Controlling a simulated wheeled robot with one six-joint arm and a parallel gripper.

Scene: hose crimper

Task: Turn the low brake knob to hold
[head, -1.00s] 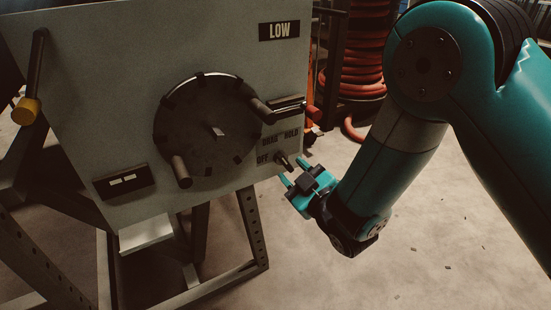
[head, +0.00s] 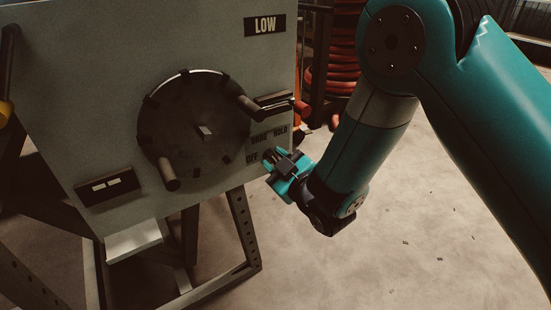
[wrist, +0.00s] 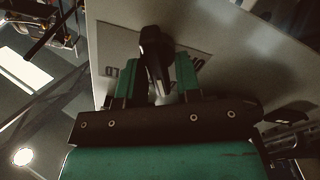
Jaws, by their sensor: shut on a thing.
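The low brake knob (wrist: 153,48) is a dark knob with a pointed grip, seen in the wrist view on a label plate on the grey panel. My gripper (wrist: 157,75) has a teal finger on each side of it and is shut on it. In the head view my gripper (head: 272,163) is at the panel's lower right and hides the knob. The OFF (head: 252,158), DRAG (head: 259,140) and HOLD (head: 281,131) markings show beside it. The LOW sign (head: 265,25) is above. I cannot tell which marking the knob points to.
A large dark wheel (head: 190,130) with protruding handles sits left of my gripper, one handle (head: 250,108) just above the markings. A red-tipped lever (head: 300,107) sticks out at the panel's right edge. Coiled red hose (head: 335,70) stands behind. The floor at right is open.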

